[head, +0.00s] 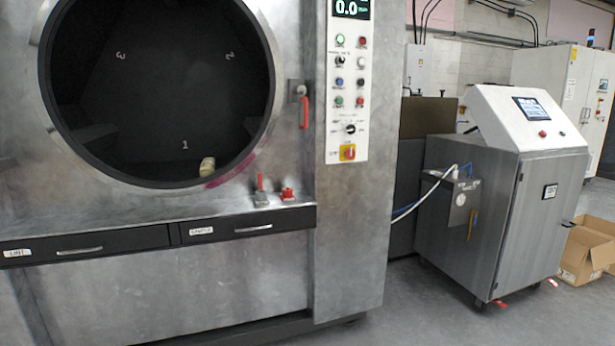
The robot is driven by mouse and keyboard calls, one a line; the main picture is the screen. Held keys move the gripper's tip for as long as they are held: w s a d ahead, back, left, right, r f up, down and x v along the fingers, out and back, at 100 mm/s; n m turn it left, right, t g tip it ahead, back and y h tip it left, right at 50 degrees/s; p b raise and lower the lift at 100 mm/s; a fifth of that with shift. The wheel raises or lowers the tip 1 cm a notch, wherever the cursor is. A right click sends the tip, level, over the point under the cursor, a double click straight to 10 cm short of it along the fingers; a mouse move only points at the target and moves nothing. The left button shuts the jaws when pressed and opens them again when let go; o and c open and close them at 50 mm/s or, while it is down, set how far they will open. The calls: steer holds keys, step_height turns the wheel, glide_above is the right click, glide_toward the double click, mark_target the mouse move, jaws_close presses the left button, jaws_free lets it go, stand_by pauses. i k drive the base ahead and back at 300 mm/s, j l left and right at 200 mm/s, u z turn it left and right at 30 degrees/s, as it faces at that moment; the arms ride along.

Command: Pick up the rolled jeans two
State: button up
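One small pale, cream-yellow roll-like item (207,166) sits at the bottom right inside the dark round drum (150,90) of the steel washer, near the mark 1. It is too small to tell whether it is rolled jeans. No other roll is plainly visible in the drum. My gripper is not in this view.
The drum opening faces me, and a steel ledge (100,220) with red-handled fittings (287,194) lies below it. Two black drawers (85,245) are under the ledge. A control panel (348,90), a steel cabinet (500,200) and an open cardboard box (585,252) stand to the right.

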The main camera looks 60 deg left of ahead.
mark_target(208, 167)
steer(key=u, duration=1.7)
steer(key=l+u, duration=0.15)
steer(key=u, duration=0.25)
steer(key=i+l+u, duration=0.1)
steer(key=u, duration=0.3)
steer(key=l+u, duration=0.2)
steer(key=u, duration=0.2)
steer(key=l+u, duration=0.15)
steer(key=u, duration=0.25)
